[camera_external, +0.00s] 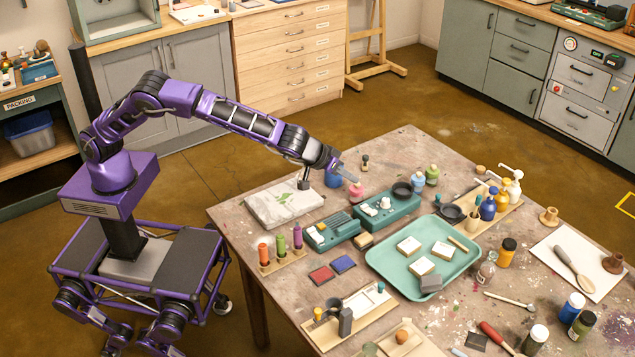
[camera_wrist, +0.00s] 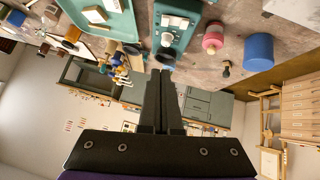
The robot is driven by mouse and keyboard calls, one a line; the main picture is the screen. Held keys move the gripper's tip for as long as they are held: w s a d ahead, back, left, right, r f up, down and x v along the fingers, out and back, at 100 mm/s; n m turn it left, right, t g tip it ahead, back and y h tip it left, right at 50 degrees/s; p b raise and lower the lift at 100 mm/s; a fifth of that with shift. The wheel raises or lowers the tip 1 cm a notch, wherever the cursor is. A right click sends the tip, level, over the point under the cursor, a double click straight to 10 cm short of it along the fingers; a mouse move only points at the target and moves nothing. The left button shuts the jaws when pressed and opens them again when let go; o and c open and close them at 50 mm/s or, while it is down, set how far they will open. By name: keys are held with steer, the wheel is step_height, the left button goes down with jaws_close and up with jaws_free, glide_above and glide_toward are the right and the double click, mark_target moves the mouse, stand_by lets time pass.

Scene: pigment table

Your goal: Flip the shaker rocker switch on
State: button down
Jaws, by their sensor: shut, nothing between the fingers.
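A teal bench device (camera_external: 372,222) with white parts and a black round dish stands near the table's back middle; it also shows in the wrist view (camera_wrist: 187,10). A second teal unit (camera_external: 332,232) sits to its left. I cannot tell which is the shaker, and no rocker switch is clear at this size.
A blue jar (camera_external: 333,178) stands left of the pink bottle. A white book-like slab (camera_external: 284,204) lies on the left. A teal tray (camera_external: 383,268) with blocks is in front of the devices. Several bottles stand on a wooden rack (camera_external: 497,218) to the right.

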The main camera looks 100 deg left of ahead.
steer(key=shift+s+d+f, duration=0.3)
steer(key=shift+d+f, duration=0.05)
steer(key=shift+f, duration=0.3)
glide_above(375, 210)
steer(key=s+d, duration=0.1)
steer(key=s, duration=0.2)
step_height(375, 210, down, 7)
steer(key=shift+d+r, duration=0.15)
steer(key=f, duration=0.3)
steer(key=shift+w+d+f, duration=0.1)
steer(key=shift+w+f, duration=0.1)
steer(key=shift+w, duration=0.1)
steer(key=shift+f, duration=0.45)
